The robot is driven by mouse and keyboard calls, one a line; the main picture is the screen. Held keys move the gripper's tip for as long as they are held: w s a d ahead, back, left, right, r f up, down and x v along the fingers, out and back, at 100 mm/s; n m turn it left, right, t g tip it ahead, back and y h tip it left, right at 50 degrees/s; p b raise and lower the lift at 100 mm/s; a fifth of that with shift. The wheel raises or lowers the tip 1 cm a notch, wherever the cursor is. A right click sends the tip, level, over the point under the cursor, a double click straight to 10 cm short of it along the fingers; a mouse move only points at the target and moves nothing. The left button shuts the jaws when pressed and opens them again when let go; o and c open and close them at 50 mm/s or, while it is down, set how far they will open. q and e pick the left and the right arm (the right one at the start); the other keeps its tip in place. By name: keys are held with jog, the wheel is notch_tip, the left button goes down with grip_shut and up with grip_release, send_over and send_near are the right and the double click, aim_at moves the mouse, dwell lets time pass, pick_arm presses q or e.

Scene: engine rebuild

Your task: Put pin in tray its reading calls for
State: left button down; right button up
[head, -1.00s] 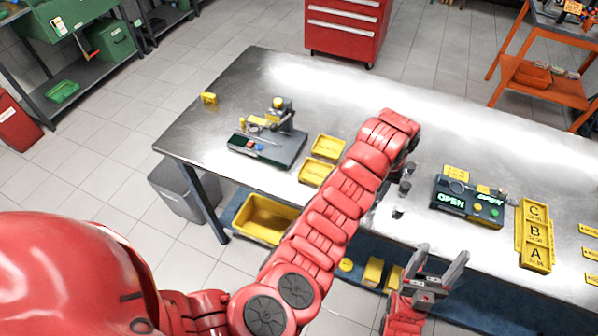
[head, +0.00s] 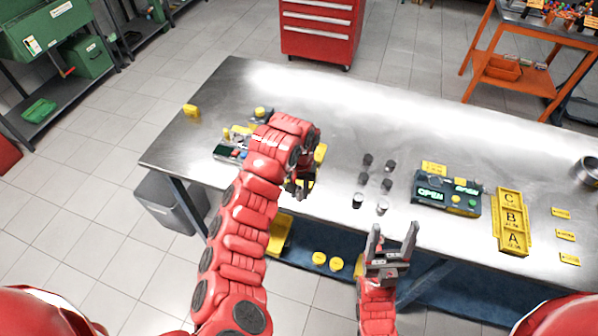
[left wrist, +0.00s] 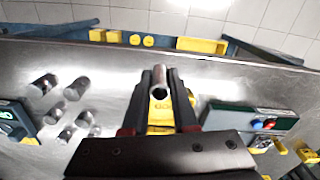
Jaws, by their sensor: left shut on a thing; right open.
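My left gripper (head: 298,188) is shut on a grey hollow pin, which shows between its fingers in the left wrist view (left wrist: 159,88). It hovers by the yellow trays (head: 320,153) beside the gauge station, partly covering them. One lettered yellow tray (left wrist: 163,118) shows behind the fingers in the left wrist view; its letters are unreadable. The gauge station (head: 225,152) has red and blue buttons, which show clearly in the left wrist view (left wrist: 250,118); no reading is legible. My right gripper (head: 390,242) is open and empty at the table's front edge.
Several grey pins (head: 386,184) stand mid-table. Right of them are a green-lit box reading OPEN (head: 447,193) and a yellow C, B, A holder (head: 510,222). Small yellow tags (head: 565,236) and a metal cup (head: 587,170) lie further right. The table's back middle is clear.

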pick_arm(q)
jog(key=w+b, duration=0.1)
jog(key=w, duration=0.2)
jog(key=w+b, duration=0.1)
jog(key=w, duration=0.1)
jog(key=shift+w+d+f+b, duration=0.15)
jog(key=shift+f+b, duration=0.15)
jog(key=shift+f, duration=0.1)
jog(key=shift+w+r, duration=0.1)
jog(key=shift+w, duration=1.2)
jog(key=w+f+b, duration=0.1)
jog(key=b, duration=0.2)
jog(key=shift+d+f, duration=0.15)
jog(key=shift+w+d+b, duration=0.1)
jog(key=shift+w+b, duration=0.35)
jog(key=shift+b, duration=0.2)
jog(key=w+b, duration=0.1)
jog(key=b, duration=0.3)
jog(key=shift+w+a, duration=0.1)
jog(key=shift+a, duration=0.25)
jog(key=shift+p, duration=0.75)
jog(key=shift+f, duration=1.3)
